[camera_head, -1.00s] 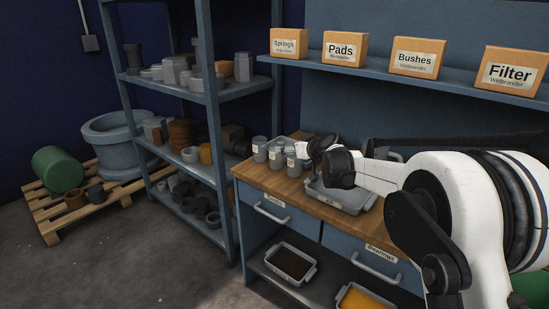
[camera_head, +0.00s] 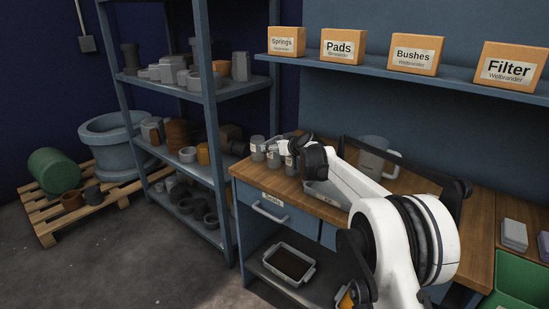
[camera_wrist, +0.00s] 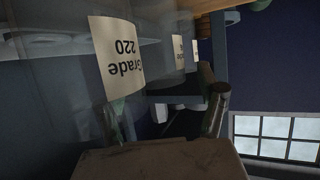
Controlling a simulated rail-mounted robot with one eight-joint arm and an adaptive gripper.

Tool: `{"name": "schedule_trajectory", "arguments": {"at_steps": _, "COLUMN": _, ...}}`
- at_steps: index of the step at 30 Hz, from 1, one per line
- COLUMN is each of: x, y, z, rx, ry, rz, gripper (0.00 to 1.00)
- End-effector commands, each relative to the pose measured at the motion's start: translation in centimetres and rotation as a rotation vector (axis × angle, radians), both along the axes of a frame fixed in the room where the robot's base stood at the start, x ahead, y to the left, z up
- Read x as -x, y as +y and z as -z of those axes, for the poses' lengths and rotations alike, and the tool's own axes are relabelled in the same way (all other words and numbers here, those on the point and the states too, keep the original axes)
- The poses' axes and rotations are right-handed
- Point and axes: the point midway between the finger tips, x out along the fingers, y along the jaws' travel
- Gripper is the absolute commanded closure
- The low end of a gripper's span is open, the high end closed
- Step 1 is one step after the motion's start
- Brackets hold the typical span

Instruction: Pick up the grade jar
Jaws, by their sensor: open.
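Several small grey jars with pale labels stand at the back left of the wooden bench; the leftmost jar (camera_head: 257,148) and the middle jar (camera_head: 273,154) show in the head view. My gripper (camera_wrist: 165,105) is open, its two fingers apart in the wrist view. In the head view its end is beside the jars and partly covers the right one. In the wrist view a translucent jar labelled "Grade 220" (camera_wrist: 117,58) is very close and overlaps one finger. I cannot tell whether they touch. More labelled jars (camera_wrist: 178,52) stand beyond it.
A grey tray (camera_head: 325,195) lies on the bench (camera_head: 480,220), partly behind my arm. A clear jug (camera_head: 371,157) stands behind it. A shelf with labelled boxes (camera_head: 343,46) runs above. A metal rack (camera_head: 209,120) stands left of the bench.

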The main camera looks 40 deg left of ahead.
Motion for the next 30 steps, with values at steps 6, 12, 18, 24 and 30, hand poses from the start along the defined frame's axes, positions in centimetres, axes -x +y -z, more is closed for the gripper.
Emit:
{"name": "schedule_trajectory", "arguments": {"at_steps": 6, "x": -0.19, "y": 0.66, "z": 0.27, "rx": 0.0, "ry": 0.0, "rz": 0.0, "gripper": 0.29}}
{"name": "schedule_trajectory", "arguments": {"at_steps": 12, "x": -0.2, "y": 0.65, "z": 0.25, "rx": 0.0, "ry": 0.0, "rz": 0.0, "gripper": 0.32}}
{"name": "schedule_trajectory", "arguments": {"at_steps": 18, "x": -0.2, "y": 0.63, "z": 0.24, "rx": 0.0, "ry": 0.0, "rz": 0.0, "gripper": 0.58}}
{"name": "schedule_trajectory", "arguments": {"at_steps": 24, "x": -0.2, "y": 0.62, "z": 0.23, "rx": 0.0, "ry": 0.0, "rz": 0.0, "gripper": 0.79}}
{"name": "schedule_trajectory", "arguments": {"at_steps": 30, "x": -0.2, "y": 0.62, "z": 0.17, "rx": 0.0, "ry": 0.0, "rz": 0.0, "gripper": 0.79}}
